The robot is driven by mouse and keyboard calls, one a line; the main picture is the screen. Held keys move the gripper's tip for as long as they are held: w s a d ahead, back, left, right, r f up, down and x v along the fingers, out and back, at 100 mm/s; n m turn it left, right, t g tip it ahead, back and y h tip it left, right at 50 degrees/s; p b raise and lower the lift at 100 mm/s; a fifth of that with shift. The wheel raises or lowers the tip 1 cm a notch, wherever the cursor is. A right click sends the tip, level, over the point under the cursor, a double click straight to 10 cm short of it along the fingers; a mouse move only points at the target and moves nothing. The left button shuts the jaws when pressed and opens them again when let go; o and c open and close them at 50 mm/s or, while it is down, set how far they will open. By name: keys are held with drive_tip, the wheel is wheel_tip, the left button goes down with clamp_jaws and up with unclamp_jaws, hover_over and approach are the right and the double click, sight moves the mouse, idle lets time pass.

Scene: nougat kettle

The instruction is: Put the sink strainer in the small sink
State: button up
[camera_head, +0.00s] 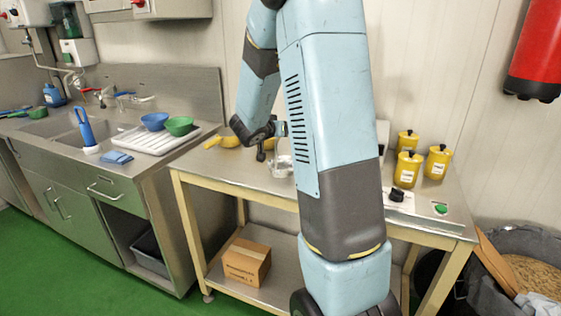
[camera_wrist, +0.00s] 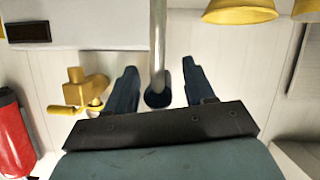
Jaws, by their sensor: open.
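My gripper (camera_head: 268,134) hangs over the left part of the steel table, beyond my large arm link. In the wrist view its two dark fingers (camera_wrist: 158,84) are apart, with a round metal bar (camera_wrist: 157,40) showing between them; I cannot tell whether the bar is within the jaws or behind them. No sink strainer can be made out for certain. A small clear or shiny item (camera_head: 282,166) lies on the table near my gripper, partly hidden by my arm. Sink basins (camera_head: 75,137) are set in the counter at left; I cannot tell which is the small sink.
A white drainboard (camera_head: 150,144) holds a blue bowl (camera_head: 154,121) and a green bowl (camera_head: 179,126). The steel table (camera_head: 215,168) carries yellow containers (camera_head: 437,162) at right. A cardboard box (camera_head: 247,262) sits on its lower shelf. A gap separates counter and table.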

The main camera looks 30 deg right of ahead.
drive_tip(key=shift+x, duration=0.85)
clamp_jaws()
